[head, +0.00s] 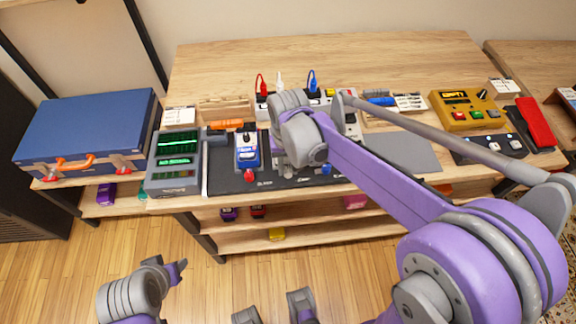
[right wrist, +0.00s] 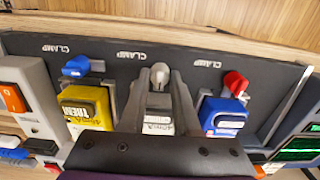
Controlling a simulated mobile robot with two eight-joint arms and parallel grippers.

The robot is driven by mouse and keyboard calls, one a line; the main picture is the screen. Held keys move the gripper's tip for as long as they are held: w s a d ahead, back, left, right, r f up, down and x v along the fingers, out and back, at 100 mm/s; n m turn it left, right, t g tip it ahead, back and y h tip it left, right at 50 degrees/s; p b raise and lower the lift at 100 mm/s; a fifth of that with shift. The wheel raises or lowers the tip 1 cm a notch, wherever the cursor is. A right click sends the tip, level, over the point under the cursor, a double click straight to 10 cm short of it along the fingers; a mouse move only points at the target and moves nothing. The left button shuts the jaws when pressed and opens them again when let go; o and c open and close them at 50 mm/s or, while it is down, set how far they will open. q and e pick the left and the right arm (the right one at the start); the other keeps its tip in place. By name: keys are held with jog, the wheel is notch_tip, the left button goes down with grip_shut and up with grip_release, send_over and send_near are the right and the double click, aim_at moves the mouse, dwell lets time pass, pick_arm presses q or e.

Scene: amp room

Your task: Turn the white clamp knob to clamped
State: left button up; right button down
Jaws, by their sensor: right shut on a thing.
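The white clamp knob (right wrist: 161,77) shows between the fingertips of my right gripper (right wrist: 160,75) in the right wrist view. The fingers close on it from both sides; its turned angle is hard to read. In the head view my right gripper (head: 291,165) reaches down over the middle of the black board (head: 225,180) and hides the knob. A pale labelled block (right wrist: 158,127) sits just behind the knob, between the fingers. Two dark fingertips of my left gripper (head: 272,308) show apart at the bottom edge of the head view, away from the table.
A blue pedal with a red knob (head: 249,176) stands left of my right gripper. A blue knob (head: 326,168) by a yellow pedal (right wrist: 88,108) is close on the other side. A green-screen device (head: 174,160) and blue case (head: 85,130) stand further left.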

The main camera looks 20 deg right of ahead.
aim_at(288, 169)
dwell(0.4)
jog(key=c, duration=0.9)
grip_release()
jog(key=shift+r, duration=0.1)
notch_tip(288, 169, up, 11)
jog(key=shift+f+p, duration=0.2)
jog(key=shift+p, duration=0.35)
